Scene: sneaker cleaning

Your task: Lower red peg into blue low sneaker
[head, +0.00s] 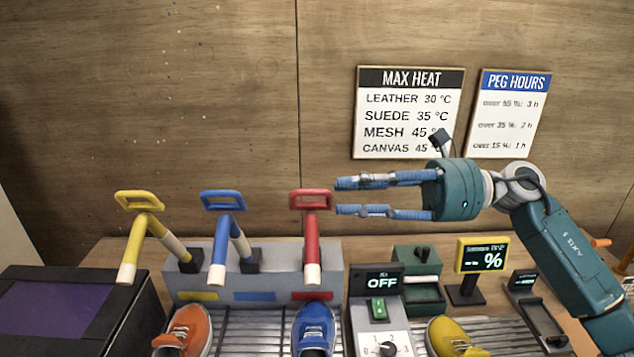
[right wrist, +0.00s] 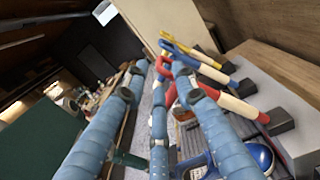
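The red peg (head: 312,238) stands raised at the right end of a grey block, with its loop handle on top and its pale tip hanging above the blue low sneaker (head: 314,325). The tip is apart from the shoe. My right gripper (head: 338,197) is open, its fingers pointing left, with the fingertips close to the right side of the red handle. In the right wrist view the red peg (right wrist: 226,102) shows past the parted fingers; I cannot tell whether they touch its handle. The blue sneaker (right wrist: 258,155) is partly hidden there. My left gripper is not in view.
A yellow peg (head: 133,245) and a blue peg (head: 220,250) stand raised to the left on the grey block (head: 275,284). An orange sneaker (head: 183,335) and a yellow sneaker (head: 455,340) sit on the slatted rack. A control box reading OFF (head: 377,281) stands right of the blue sneaker.

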